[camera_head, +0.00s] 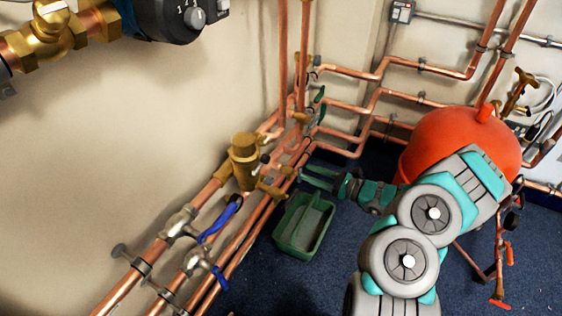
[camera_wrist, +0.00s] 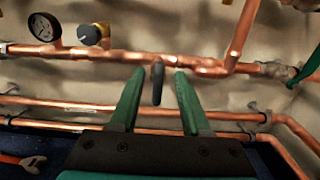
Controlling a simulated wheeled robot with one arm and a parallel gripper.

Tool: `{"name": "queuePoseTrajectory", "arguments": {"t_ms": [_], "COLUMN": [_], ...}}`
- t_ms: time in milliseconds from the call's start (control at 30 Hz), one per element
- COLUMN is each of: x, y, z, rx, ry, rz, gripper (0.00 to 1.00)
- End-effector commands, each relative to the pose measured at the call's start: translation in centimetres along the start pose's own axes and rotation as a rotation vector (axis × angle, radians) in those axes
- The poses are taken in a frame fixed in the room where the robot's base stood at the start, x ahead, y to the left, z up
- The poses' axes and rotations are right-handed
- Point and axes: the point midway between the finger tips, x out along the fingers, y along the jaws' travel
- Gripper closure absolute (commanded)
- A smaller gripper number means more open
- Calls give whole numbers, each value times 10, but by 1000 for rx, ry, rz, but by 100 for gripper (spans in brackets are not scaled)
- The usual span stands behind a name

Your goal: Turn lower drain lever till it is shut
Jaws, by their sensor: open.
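In the wrist view a short dark lever (camera_wrist: 157,83) hangs below a copper pipe, upright in the picture. It looks like the lower drain lever, though no label shows. My gripper (camera_wrist: 160,72) is open, with one green finger on each side of the lever. Gaps show between the lever and both fingers; I cannot tell how deep it sits between them. In the head view my gripper (camera_head: 316,177) reaches left towards the pipes at the wall, above the green tray. I cannot make out the dark lever there.
A copper pipe (camera_wrist: 200,65) runs across behind the fingers, with a gauge (camera_wrist: 43,27) at left and a green handle (camera_wrist: 306,66) at right. In the head view a green tray (camera_head: 305,224), blue levers (camera_head: 221,218) and a red vessel (camera_head: 455,138) surround the arm.

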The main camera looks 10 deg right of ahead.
Motion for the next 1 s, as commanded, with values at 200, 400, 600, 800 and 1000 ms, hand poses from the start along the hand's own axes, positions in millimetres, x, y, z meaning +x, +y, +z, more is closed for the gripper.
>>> {"name": "queuePoseTrajectory", "arguments": {"t_ms": [200, 400, 600, 800, 1000], "x": [31, 59, 73, 74, 74], "y": [2, 1, 1, 1, 1], "z": [1, 1, 1, 1, 1], "rx": [0, -1, -1, -1, -1], "ry": [1, 1, 0, 0, 0], "rz": [6, 4, 2, 2, 2], "gripper": [53, 53, 53, 53, 66]}}
